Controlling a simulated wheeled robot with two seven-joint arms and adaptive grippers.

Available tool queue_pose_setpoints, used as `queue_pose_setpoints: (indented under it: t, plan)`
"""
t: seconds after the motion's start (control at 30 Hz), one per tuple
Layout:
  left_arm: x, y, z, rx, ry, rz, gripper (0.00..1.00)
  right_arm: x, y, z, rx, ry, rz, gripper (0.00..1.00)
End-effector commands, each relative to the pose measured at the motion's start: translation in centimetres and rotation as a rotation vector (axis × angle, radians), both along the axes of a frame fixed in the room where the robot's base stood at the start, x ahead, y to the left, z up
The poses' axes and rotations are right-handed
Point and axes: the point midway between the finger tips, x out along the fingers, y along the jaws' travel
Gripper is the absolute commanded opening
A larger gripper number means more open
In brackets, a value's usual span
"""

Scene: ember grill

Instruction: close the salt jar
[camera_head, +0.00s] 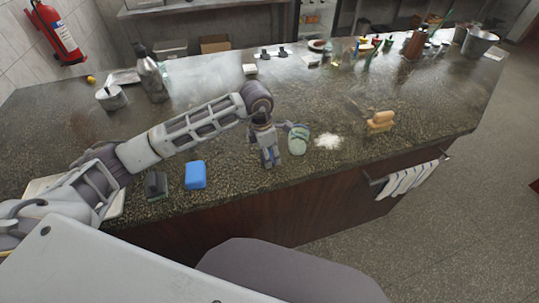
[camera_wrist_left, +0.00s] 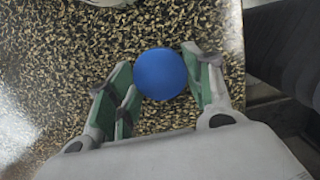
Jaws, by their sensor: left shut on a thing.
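A pale green jar (camera_head: 298,140) stands on the stone counter, close to the right of my left gripper in the head view. A small grey piece shows at its upper left; I cannot tell what it is. My left gripper (camera_head: 269,157) points down near the counter's front edge. In the left wrist view its fingers (camera_wrist_left: 162,80) are shut on a round blue thing (camera_wrist_left: 160,73), seen from above, which looks like a lid. In the head view the fingers mostly hide it. My right gripper is not in view.
White powder (camera_head: 328,142) lies right of the jar, with a tan wooden object (camera_head: 380,121) beyond. A blue block (camera_head: 195,175) and a dark green block (camera_head: 156,185) lie left near the front edge. A bottle (camera_head: 151,77) and pot (camera_head: 111,98) stand back left.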

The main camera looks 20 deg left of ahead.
Motion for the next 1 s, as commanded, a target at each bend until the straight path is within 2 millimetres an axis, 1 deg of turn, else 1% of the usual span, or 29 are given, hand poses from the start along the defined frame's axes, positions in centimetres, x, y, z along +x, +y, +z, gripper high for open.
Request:
queue_pose_setpoints:
  t: [0.17,0.27,0.7,0.9,1.0]
  plan:
    - [0.1,0.0,0.7,0.0,-0.001,0.0,0.42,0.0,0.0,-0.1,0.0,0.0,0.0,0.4]
    - [0.1,0.0,1.5,-0.001,-0.002,0.0,0.42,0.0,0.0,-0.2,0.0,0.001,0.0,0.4]
    - [0.1,0.0,7.4,-0.001,-0.003,0.0,0.42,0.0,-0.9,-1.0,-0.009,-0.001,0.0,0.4]
    - [0.1,0.0,9.3,-0.001,-0.002,0.0,0.42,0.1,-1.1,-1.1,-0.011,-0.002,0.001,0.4]
    - [0.0,0.0,9.7,0.001,-0.001,0.0,0.42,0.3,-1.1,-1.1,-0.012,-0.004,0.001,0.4]
